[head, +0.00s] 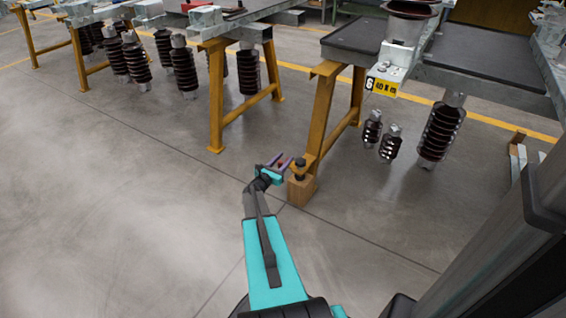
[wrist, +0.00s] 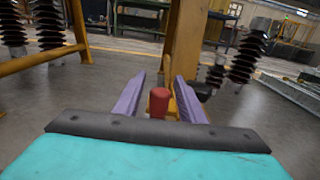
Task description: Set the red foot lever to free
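The red foot lever shows in the wrist view as a short red knob (wrist: 158,102), with a yellow-orange part just behind it at the foot of a yellow trestle leg (wrist: 183,45). My gripper (wrist: 160,98) has two purple fingers, spread apart, one on each side of the red knob. Gaps show between the knob and both fingers. In the head view my gripper (head: 279,161) is low, just left of the trestle foot, where a black-topped fitting (head: 299,166) sits above a wooden block (head: 301,191). I cannot make out the red lever there or tell its setting.
Yellow trestles (head: 213,105) carry grey steel frames. Dark ribbed insulators (head: 441,130) hang under them, with two small ones (head: 390,144) right of the near leg. A yellow number plate (head: 383,86) marks the near frame. The floor (head: 110,210) at left is clear.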

